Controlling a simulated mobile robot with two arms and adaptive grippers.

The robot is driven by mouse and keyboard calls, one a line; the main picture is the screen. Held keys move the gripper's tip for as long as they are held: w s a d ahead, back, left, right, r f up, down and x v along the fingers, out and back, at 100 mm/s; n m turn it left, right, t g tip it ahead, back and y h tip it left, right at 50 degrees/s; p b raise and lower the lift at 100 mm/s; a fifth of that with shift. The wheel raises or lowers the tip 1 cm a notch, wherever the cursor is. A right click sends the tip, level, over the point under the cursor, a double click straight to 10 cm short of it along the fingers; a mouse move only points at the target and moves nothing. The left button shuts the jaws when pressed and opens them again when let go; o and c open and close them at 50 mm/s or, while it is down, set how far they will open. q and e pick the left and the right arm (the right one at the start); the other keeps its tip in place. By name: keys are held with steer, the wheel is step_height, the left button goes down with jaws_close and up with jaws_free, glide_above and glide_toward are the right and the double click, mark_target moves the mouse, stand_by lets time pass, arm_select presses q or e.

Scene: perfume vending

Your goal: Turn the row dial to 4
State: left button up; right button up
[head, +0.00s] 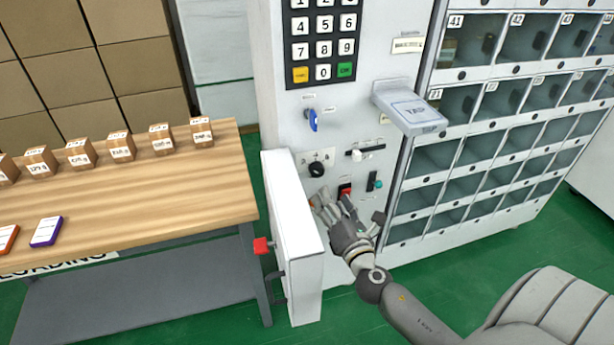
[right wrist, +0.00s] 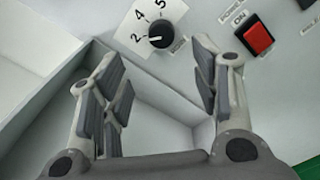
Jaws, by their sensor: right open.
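The row dial (head: 317,170) is a black round knob on a white plate, low on the front of the vending machine. It also shows in the right wrist view (right wrist: 159,35), with the numbers 2, 4 and 5 legible around its left and top. A pale mark on the knob appears to face left, toward the 2. My right gripper (head: 332,204) is open and empty, just below and to the right of the dial in the head view. In the right wrist view its fingers (right wrist: 155,72) are spread below the dial, apart from it. My left gripper is out of view.
A red switch (right wrist: 258,38) sits right of the dial. A keypad (head: 323,40), a blue key (head: 313,120) and a protruding card box (head: 408,107) are above. An open white door (head: 292,235) stands left. A wooden table (head: 180,190) bears small boxes.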

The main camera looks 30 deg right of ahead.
mark_target(318, 174)
steer(key=p+x, duration=0.1)
steer(key=x, duration=0.9)
steer(key=shift+w+f, duration=0.1)
steer(key=shift+w, duration=0.05)
steer(key=shift+c, duration=0.5)
steer(key=c, duration=1)
